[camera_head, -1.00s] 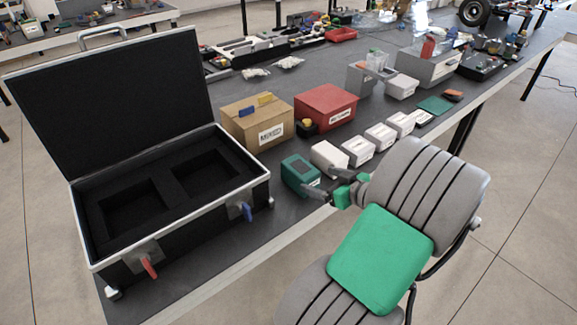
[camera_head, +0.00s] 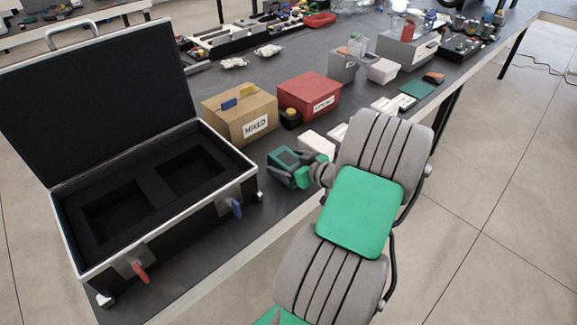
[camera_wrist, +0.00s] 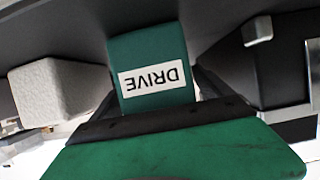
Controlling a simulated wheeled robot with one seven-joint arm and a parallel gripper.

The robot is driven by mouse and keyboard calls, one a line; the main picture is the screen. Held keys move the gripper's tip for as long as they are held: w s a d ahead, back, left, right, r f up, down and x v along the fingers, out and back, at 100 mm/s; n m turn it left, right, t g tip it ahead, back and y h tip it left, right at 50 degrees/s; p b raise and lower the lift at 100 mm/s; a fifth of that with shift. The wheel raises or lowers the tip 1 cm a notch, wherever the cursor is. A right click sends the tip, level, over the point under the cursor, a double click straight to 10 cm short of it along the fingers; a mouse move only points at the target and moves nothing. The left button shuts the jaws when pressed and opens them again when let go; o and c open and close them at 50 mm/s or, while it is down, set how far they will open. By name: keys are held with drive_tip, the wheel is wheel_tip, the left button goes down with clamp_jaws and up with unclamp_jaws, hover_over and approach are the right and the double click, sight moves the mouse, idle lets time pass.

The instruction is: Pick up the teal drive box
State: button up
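The teal drive box (camera_head: 283,158) sits on the dark table, to the right of the open case. In the wrist view the teal drive box (camera_wrist: 150,48) shows its white label, which reads DRIVE upside down. My gripper (camera_head: 292,167) is at the box's near end, with one dark finger along each side of it. The fingers look spread around the box; a small gap seems to show on the right side. Firm contact cannot be made out. My gripper's green body hides the lower part of the wrist view.
The open black case (camera_head: 150,200) with foam cut-outs stands at left. A cardboard MIXED box (camera_head: 240,117) and a red box (camera_head: 309,95) stand behind. White boxes (camera_head: 316,143) line the table edge close by on the right, partly hidden by my arm.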

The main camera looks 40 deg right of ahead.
drive_tip(key=shift+r, duration=0.1)
clamp_jaws()
idle(0.8)
